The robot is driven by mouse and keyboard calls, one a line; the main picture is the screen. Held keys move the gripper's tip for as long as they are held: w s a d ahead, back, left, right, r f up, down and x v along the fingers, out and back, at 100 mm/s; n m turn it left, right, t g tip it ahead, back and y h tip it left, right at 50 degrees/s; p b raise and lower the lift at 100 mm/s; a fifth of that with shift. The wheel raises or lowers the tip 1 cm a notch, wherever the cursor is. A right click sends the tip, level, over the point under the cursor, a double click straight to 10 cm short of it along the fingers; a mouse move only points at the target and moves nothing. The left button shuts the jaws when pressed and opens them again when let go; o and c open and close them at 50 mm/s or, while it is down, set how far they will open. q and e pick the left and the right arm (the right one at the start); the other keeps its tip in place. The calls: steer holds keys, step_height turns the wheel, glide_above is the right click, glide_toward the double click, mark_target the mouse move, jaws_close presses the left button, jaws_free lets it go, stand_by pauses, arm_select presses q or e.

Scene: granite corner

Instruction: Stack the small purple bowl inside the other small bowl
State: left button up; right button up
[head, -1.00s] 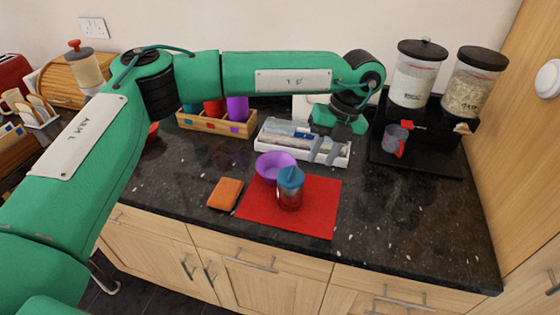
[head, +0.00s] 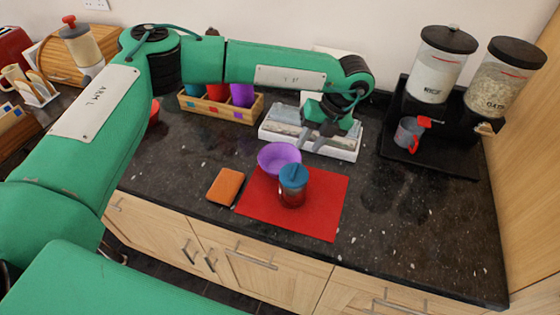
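The small purple bowl (head: 272,157) sits upright at the back left edge of the red mat, partly behind a jar with a blue lid (head: 293,190). I see nothing inside it. A sliver of something red (head: 154,111) shows beside my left arm at the left; it may be the other small bowl, but the arm hides most of it. My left gripper (head: 310,147) points down over the white tray, behind and to the right of the purple bowl. Its two grey fingers look apart with nothing between them. My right gripper is out of view.
The red mat (head: 318,215) lies near the counter's front, with an orange-brown wallet-like item (head: 225,187) to its left. A white tray (head: 342,154) and a wooden cup rack (head: 222,108) stand behind. Cereal dispensers (head: 440,70) stand right. The front right counter is clear.

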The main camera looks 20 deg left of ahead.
arm_select(q)
steer(key=x, duration=0.1)
steer(key=p+x, duration=0.1)
steer(key=x, duration=0.1)
steer(key=p+x, duration=0.1)
steer(key=shift+w+a+f, duration=0.15)
steer(key=shift+w+f, duration=0.05)
steer(key=shift+f, duration=0.4)
steer(key=c, duration=0.6)
jaws_close()
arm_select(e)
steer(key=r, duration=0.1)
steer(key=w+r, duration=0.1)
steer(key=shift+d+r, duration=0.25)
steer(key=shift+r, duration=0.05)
